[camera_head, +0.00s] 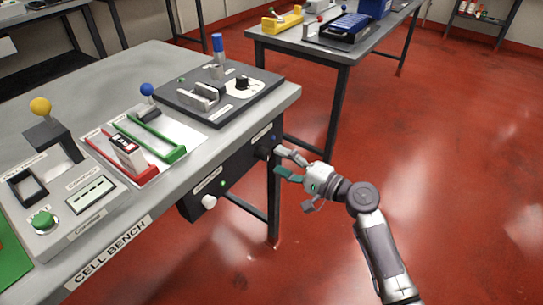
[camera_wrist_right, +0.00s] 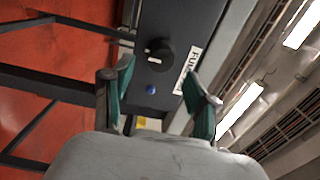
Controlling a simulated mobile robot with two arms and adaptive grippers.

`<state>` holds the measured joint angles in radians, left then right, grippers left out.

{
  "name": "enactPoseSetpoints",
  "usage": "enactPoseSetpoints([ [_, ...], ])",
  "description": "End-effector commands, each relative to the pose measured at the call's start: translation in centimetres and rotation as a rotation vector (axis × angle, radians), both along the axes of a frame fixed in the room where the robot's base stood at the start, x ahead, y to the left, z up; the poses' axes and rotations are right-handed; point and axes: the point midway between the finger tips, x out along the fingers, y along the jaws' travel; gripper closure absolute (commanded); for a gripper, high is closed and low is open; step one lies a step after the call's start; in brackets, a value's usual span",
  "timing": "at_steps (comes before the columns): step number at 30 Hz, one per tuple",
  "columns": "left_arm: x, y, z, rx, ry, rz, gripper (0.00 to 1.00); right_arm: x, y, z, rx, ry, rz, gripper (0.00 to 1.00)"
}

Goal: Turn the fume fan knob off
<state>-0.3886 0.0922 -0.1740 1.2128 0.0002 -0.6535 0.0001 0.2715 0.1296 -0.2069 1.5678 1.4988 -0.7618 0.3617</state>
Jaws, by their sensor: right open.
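The fume fan knob (camera_wrist_right: 159,50) is a dark round knob with a white mark, on the dark panel at the bench front. A white label starting "FUM" (camera_wrist_right: 188,66) and a blue light (camera_wrist_right: 151,89) are beside it. In the head view the knob (camera_head: 263,151) is small and dark, just left of my right gripper (camera_head: 283,164). My right gripper, also in the wrist view (camera_wrist_right: 160,80), is open and empty. Its fingers point at the panel, with the knob ahead of the gap between them, not gripped. My left gripper is not in view.
The same panel (camera_head: 235,170) has a white knob (camera_head: 209,201) and a green light (camera_head: 222,183) farther left. The cell bench (camera_head: 150,70) holds several fixtures. A bench leg (camera_head: 274,210) stands below my gripper. The red floor to the right is open.

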Motion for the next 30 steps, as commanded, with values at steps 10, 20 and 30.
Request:
enactPoseSetpoints([
  [10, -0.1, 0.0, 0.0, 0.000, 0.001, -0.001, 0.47, -3.8, -5.3, -0.1, -0.001, 0.002, -0.002, 0.41],
  [20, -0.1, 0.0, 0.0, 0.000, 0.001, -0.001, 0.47, -4.5, -6.3, 0.0, -0.001, 0.001, 0.000, 0.41],
  [30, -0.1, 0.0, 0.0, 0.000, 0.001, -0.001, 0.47, -4.5, -6.2, -0.1, -0.002, 0.001, -0.001, 0.41],
])
